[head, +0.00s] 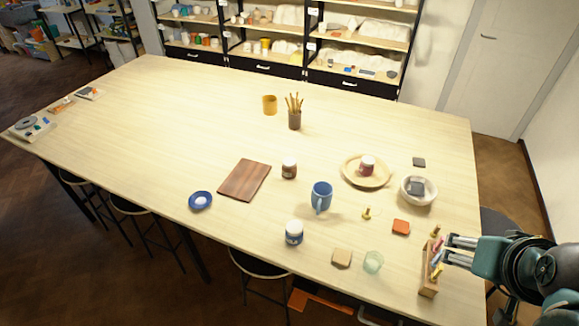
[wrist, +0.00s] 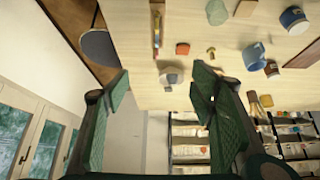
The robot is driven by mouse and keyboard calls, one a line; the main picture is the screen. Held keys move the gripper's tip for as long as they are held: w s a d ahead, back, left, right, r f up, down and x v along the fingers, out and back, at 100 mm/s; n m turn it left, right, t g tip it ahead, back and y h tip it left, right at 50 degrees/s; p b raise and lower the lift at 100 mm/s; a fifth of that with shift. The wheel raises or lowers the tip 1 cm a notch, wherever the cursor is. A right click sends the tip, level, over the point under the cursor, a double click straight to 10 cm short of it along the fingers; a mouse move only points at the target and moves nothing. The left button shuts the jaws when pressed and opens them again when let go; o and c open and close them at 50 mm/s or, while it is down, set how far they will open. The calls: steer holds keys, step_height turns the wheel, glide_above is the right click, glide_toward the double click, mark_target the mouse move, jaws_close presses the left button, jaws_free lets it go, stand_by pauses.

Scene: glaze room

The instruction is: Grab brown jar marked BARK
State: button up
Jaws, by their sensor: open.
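Two brownish jars with pale labels show in the head view; the lettering is too small to read on either. One brown jar (head: 289,168) stands upright on the bare table, right of the brown board. The other, a redder brown jar (head: 367,165), stands on the cream plate (head: 350,180). In the wrist view a small brown jar (wrist: 271,69) shows beyond the blue mug; the plate and its jar seem hidden behind a finger. My gripper (head: 450,249) is open and empty at the table's right edge, by the wooden rack, well apart from both jars.
A blue mug (head: 321,194) stands between the two brown jars, toward the front. A blue-and-white jar (head: 294,232) stands further forward. The table's left half is mostly clear.

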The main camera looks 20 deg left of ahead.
steer(key=shift+w, duration=0.1)
steer(key=w+a+r+m+g, duration=0.1)
steer(key=w+a, duration=0.7)
steer(key=w, duration=0.2)
steer(key=w+a+r+g, duration=0.1)
steer(key=w+a+r, duration=0.1)
steer(key=w+a, duration=0.75)
steer(key=m+g+h+b, duration=0.1)
steer(key=m, duration=0.1)
glide_toward(287, 162)
steer(key=x, duration=0.4)
steer(key=d+x, duration=0.1)
steer(key=shift+w+f, duration=0.2)
steer(key=shift+f, duration=0.1)
steer(key=shift+a+f, duration=0.3)
steer(key=shift+a, duration=0.05)
